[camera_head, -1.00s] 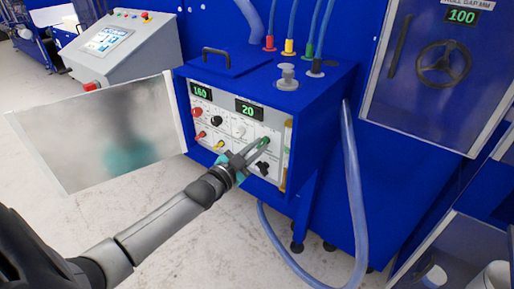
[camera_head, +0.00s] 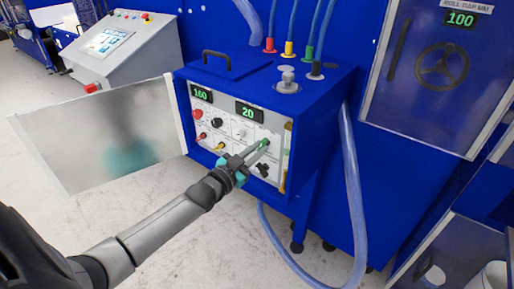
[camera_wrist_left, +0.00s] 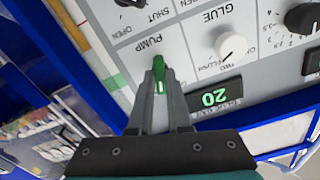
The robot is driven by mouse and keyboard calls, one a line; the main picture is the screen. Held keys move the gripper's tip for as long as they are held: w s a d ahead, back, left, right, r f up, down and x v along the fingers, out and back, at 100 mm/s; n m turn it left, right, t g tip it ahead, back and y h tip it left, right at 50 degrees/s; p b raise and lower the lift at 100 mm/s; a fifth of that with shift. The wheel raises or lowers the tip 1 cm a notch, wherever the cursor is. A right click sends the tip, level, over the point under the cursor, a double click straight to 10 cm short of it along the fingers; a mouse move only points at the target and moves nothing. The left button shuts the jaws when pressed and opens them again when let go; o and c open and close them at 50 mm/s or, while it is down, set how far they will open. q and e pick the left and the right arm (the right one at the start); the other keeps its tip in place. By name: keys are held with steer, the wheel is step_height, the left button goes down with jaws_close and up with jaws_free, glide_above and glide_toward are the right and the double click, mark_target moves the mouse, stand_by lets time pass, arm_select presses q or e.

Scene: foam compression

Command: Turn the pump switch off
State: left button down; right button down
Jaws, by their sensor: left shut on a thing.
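The pump switch is a green knob (camera_wrist_left: 159,72) beside the label PUMP on the white control panel (camera_wrist_left: 120,70) in the left wrist view. My left gripper (camera_wrist_left: 160,92) is shut on this green knob, with its two grey fingers on either side of it. In the head view my left gripper (camera_head: 254,154) reaches the right part of the panel on the blue box, and its fingers mostly hide the knob. My right gripper is not in view.
Beside the pump switch are a white GLUE knob (camera_wrist_left: 231,46) and a display reading 20 (camera_wrist_left: 214,98). A black knob (camera_head: 263,169) sits just below my fingers. An open panel door (camera_head: 95,135) stands left of the box. A clear hose (camera_head: 352,190) hangs at its right.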

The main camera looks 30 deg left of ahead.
arm_select(q)
steer(key=n+p, duration=0.1)
steer(key=n, duration=0.3)
steer(key=shift+n, duration=0.3)
steer(key=n, duration=0.4)
steer(key=shift+n+p, duration=0.3)
steer(key=shift+n, duration=0.1)
steer(key=c, duration=0.9)
jaws_free()
steer(key=shift+o, duration=0.2)
steer(key=shift+s, duration=0.1)
steer(key=s+a+p, duration=0.1)
steer(key=s+p, duration=0.1)
steer(key=s, duration=1.3)
